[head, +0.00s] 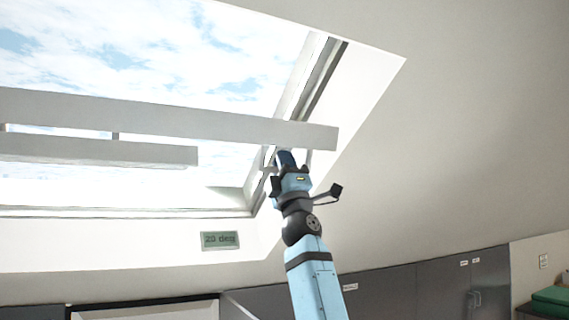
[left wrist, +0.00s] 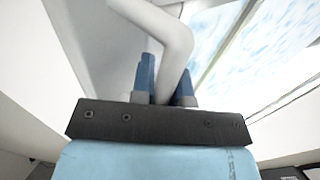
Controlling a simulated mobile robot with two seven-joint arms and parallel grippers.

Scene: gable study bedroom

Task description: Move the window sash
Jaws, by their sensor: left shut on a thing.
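The window sash (head: 170,119) shows in the head view as a long pale bar across the sloped roof opening, tilted out from the window frame (head: 120,212). A shorter pale bar (head: 100,150) hangs under it on the left, joined by a small post. My left gripper (head: 286,158) is raised just under the sash's right end. In the left wrist view its blue fingers (left wrist: 165,82) are shut on a pale bent bar (left wrist: 172,35), which passes between them. The sash partly hides the fingertips in the head view. My right gripper is in neither view.
A small green sign reading "20 deg" (head: 220,240) is on the sloped wall below the opening. Dark cabinets (head: 390,294) stand along the wall below. A green item (head: 550,299) is at the lower right. Sky shows through the opening.

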